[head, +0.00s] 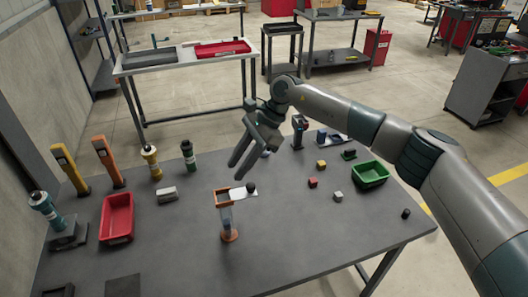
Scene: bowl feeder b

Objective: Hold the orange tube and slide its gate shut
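The orange tube (229,236) stands upright on the grey table, with an orange base and top frame and a clear bluish middle. Its pale gate (240,197) is a flat plate sticking out to the right from the top frame, with a dark round knob (251,187) near its outer part. My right gripper (233,172) hangs above and behind the tube, pointing down and left. Its two fingers look apart with nothing between them, and it touches neither tube nor gate. My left gripper is out of the picture.
A red bin (117,217) and several upright devices stand on the left. A green bin (370,174) and small blocks (313,182) lie on the right. A grey block (167,193) lies left of the tube. The table (300,245) is clear in front and right of it.

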